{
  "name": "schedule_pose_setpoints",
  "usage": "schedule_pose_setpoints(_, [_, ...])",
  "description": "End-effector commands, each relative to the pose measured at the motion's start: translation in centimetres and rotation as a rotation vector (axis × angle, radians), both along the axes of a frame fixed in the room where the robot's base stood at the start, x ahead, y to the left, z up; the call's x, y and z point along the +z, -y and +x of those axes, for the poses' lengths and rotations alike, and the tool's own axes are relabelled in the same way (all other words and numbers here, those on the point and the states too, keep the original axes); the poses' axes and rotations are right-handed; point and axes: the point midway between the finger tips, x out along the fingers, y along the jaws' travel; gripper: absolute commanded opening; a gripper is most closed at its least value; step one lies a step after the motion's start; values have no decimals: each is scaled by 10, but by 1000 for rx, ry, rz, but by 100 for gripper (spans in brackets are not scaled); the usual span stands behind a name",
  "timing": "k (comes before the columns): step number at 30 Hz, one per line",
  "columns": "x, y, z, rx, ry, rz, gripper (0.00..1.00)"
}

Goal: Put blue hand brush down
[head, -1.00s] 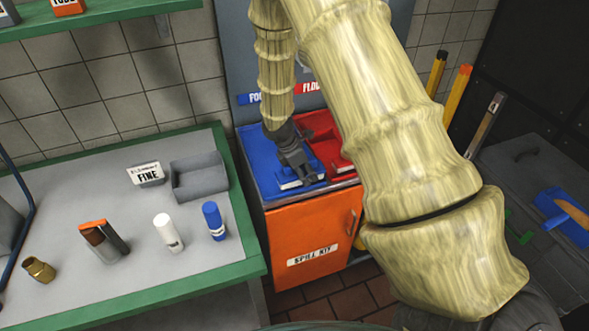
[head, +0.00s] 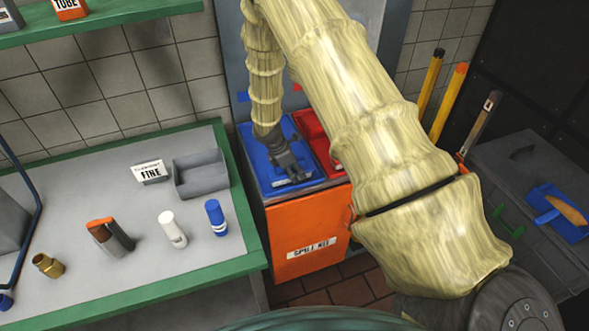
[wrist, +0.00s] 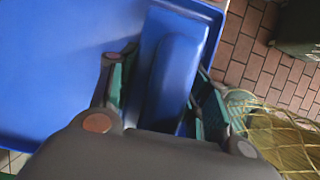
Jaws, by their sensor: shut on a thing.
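The blue hand brush (wrist: 178,72) is between the fingers of my gripper (wrist: 165,100) in the wrist view. My gripper is shut on its blue body. In the head view my gripper (head: 290,172) is over the blue tray (head: 255,150) on top of the orange cabinet. The brush is mostly hidden there by the gripper and blends with the tray's blue. The blue tray (wrist: 60,70) also fills the left of the wrist view, below or beside the brush. I cannot tell whether the brush touches it.
A red tray (head: 308,125) lies right of the blue one. The orange spill kit cabinet (head: 300,225) stands under both. A green-edged table (head: 150,285) with bottles and a grey bin (head: 200,178) is at left. A blue dustpan (head: 545,208) lies on a dark chest at right.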

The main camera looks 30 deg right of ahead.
Motion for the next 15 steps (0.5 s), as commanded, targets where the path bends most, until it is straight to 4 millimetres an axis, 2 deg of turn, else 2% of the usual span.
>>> schedule_pose_setpoints(8, [-3,0,0,0,0,0,13])
schedule_pose_setpoints(9, [-2,0,0,0,0,0,53])
schedule_pose_setpoints(10, [-2,0,0,0,0,0,57])
schedule_pose_setpoints(15, [-2,0,0,0,0,0,57])
